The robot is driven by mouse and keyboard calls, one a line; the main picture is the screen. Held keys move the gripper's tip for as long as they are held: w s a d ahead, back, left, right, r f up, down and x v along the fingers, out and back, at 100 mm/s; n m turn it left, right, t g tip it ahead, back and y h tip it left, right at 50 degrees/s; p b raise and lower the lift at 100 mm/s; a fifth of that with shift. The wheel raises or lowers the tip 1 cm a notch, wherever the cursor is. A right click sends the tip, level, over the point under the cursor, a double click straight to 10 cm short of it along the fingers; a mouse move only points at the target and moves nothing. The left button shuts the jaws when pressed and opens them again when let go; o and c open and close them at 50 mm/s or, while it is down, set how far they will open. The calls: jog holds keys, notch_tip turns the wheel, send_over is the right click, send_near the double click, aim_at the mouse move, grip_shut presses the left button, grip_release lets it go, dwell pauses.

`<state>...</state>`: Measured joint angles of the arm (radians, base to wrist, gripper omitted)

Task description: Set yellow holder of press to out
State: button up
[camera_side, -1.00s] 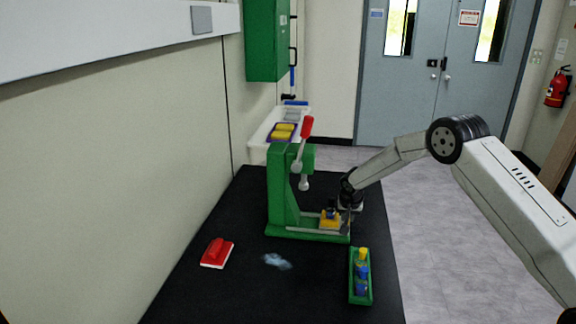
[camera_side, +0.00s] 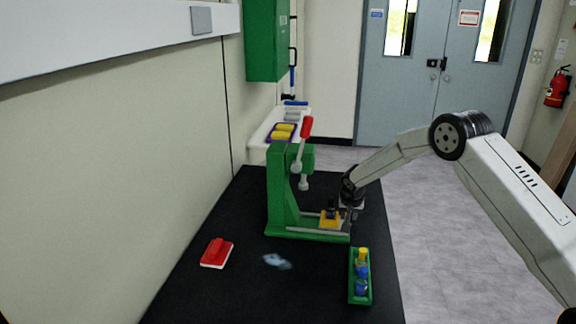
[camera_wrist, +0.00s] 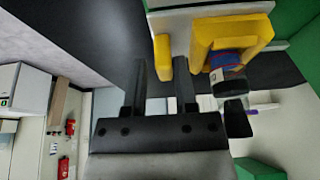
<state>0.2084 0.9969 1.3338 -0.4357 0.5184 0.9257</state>
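The green press (camera_side: 281,190) stands on the black table with its red-tipped lever (camera_side: 306,128) raised. Its yellow holder (camera_side: 329,222) sits on the rail at the base, at the right end near my gripper, and carries a small dark-capped vial (camera_side: 332,206). In the wrist view the yellow holder (camera_wrist: 262,30) surrounds the vial (camera_wrist: 228,75), and a yellow tab (camera_wrist: 162,58) of it shows between my finger tips. My gripper (camera_side: 352,214) is just right of the holder; in the wrist view my gripper (camera_wrist: 161,75) is open, with gaps beside the tab.
A green rack (camera_side: 353,290) with yellow and blue-capped vials is at the front right. A white unit with yellow items (camera_side: 282,131) stands behind the press.

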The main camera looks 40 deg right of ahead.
jog(key=v, duration=0.7)
jog(key=shift+f, duration=0.1)
dwell(0.4)
jog(key=s+a+r+n+y, duration=0.1)
jog(key=s+a+n, duration=0.3)
jog(key=s, duration=1)
jog(key=s+a+r+n+y, duration=0.2)
jog(key=s+a+n, duration=0.3)
jog(key=s+a, duration=0.5)
jog(key=s+r, duration=0.1)
jog(key=s, duration=0.3)
jog(key=shift+s+g, duration=0.3)
